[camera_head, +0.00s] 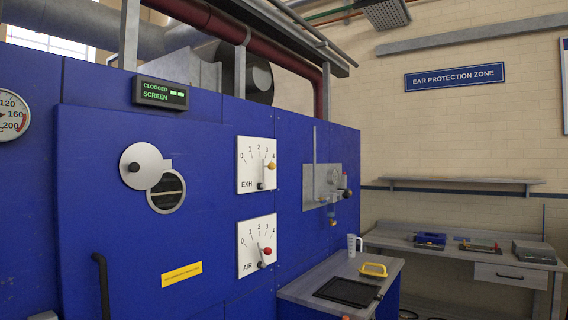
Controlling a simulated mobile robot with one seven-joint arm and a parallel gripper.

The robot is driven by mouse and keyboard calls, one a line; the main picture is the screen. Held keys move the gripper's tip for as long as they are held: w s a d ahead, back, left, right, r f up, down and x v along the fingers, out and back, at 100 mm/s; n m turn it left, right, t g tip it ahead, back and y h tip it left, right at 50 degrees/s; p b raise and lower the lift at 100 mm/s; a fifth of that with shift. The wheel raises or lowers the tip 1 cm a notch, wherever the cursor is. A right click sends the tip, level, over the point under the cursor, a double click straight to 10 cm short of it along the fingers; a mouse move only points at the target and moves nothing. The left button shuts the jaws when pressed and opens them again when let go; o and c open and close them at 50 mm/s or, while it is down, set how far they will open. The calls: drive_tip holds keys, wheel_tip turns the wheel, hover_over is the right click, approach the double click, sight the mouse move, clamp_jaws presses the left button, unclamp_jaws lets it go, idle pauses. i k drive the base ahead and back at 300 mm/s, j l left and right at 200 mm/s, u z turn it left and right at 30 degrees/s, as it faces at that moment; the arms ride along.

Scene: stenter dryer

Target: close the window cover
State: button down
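The window cover (143,158) is a round pale metal disc with a black knob (134,167) on its left part. It sits on the blue dryer panel, up and left of the round window (167,195). The disc's lower right edge meets or slightly overlaps the window's upper left rim, and most of the dark glass is exposed. A small metal tab shows at the disc's right edge. My gripper is not in view.
A black handle (102,285) stands out below left of the window. The EXH dial plate (256,165) and AIR dial plate (257,245), with protruding levers, are to the right. A bench (300,287) with a black tray (347,292) juts out at lower right.

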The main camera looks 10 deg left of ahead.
sight(141, 166)
drive_tip(key=i+u, duration=0.2)
drive_tip(key=u, duration=0.15)
drive_tip(key=i+l+u, duration=0.15)
drive_tip(key=u, duration=0.25)
drive_tip(key=i+l+u, duration=0.15)
drive_tip(key=u, duration=0.2)
